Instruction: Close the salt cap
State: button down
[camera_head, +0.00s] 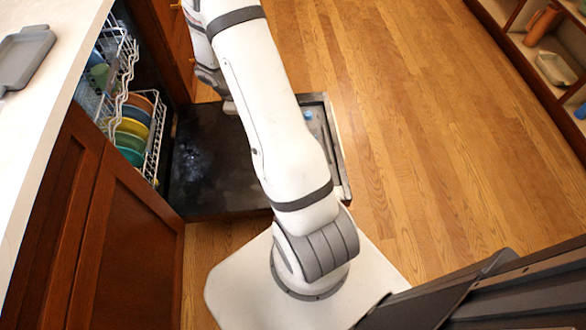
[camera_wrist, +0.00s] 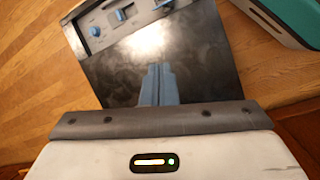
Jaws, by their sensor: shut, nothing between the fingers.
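The dishwasher door (camera_head: 205,155) lies folded down flat, its dark inner face up. In the wrist view this door (camera_wrist: 200,62) fills the middle, with a grey panel strip along its far edge. In the head view my arm hides the gripper.
A dish rack (camera_head: 150,135) with coloured plates stands in the dishwasher at left. A counter (camera_head: 60,75) with a grey tray (camera_head: 25,55) is above it. Wooden floor (camera_head: 420,130) is clear to the right, up to a shelf (camera_head: 530,60). A teal-and-white object (camera_wrist: 290,15) is at upper right in the wrist view.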

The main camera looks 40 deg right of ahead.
jog(key=s+d+f+n+b, duration=0.1)
jog(key=d+f+b, duration=0.1)
jog(key=f, duration=1)
jog(key=s+d+f+n+g+b, duration=0.1)
jog(key=f+b, duration=0.4)
jog(key=f, duration=0.8)
jog(key=s+d+f+n+b, duration=0.2)
jog(key=d+f+b, duration=0.1)
jog(key=f, duration=0.9)
jog(key=shift+s+d+f, duration=0.1)
jog(key=shift+d, duration=0.35)
jog(key=shift+s+d+f, duration=0.1)
jog(key=shift+d, duration=0.3)
jog(key=shift+s+d+r+b, duration=0.25)
jog(key=shift+s+d+r, duration=0.05)
jog(key=shift+d, duration=0.25)
jog(key=shift+s+d+r+b, duration=0.25)
jog(key=shift+s+d+r, duration=0.05)
jog(key=shift+d, duration=0.25)
jog(key=shift+s+d+r, duration=0.2)
jog(key=shift+s+d, duration=0.15)
jog(key=shift+d, duration=0.15)
